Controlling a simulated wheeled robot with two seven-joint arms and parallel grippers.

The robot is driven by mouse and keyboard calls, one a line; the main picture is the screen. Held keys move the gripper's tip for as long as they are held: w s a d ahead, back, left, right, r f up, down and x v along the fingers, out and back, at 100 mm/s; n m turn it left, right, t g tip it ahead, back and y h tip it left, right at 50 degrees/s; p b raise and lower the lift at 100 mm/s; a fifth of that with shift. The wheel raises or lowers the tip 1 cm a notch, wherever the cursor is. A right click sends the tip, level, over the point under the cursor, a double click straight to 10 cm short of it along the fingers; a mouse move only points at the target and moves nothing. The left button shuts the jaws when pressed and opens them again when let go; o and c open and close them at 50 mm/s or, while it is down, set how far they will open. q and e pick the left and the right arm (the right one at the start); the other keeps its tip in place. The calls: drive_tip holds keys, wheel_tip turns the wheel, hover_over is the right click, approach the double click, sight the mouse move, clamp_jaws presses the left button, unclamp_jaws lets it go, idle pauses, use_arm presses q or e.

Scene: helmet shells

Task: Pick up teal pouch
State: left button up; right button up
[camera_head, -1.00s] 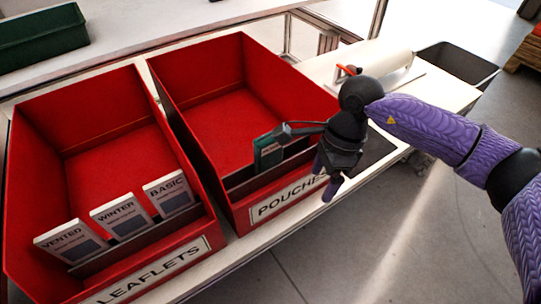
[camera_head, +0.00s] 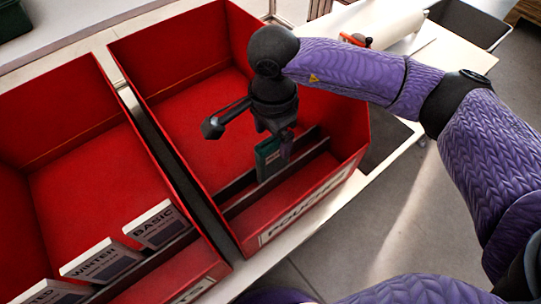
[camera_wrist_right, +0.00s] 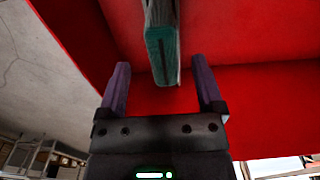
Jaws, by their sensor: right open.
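The teal pouch (camera_head: 267,158) stands upright in the front slot of the red pouches bin (camera_head: 354,150). My right gripper (camera_head: 281,150) is over that bin, close to the pouch, and partly overlaps it in the head view. In the right wrist view the pouch (camera_wrist_right: 162,55) shows its narrow edge beyond the open fingers (camera_wrist_right: 160,90), roughly in line with the gap between them. The fingers hold nothing. My left gripper does not show.
A second red bin (camera_head: 60,110) stands at left, with several white leaflet cards (camera_head: 157,226) in its front slot. Its wall and the pouches bin's wall border the space. A dark grey bin (camera_head: 470,22) is at the upper right.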

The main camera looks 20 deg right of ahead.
sight(273, 161)
drive_tip(key=f+b, duration=0.1)
drive_tip(key=f, duration=0.1)
drive_tip(key=f+b, duration=0.1)
drive_tip(key=f, duration=0.1)
drive_tip(key=f+b, duration=0.1)
drive_tip(key=f, duration=0.1)
drive_tip(key=shift+w, duration=0.25)
drive_tip(key=shift+r, duration=0.2)
drive_tip(key=shift+c, duration=1.3)
drive_tip(key=c, duration=0.7)
clamp_jaws()
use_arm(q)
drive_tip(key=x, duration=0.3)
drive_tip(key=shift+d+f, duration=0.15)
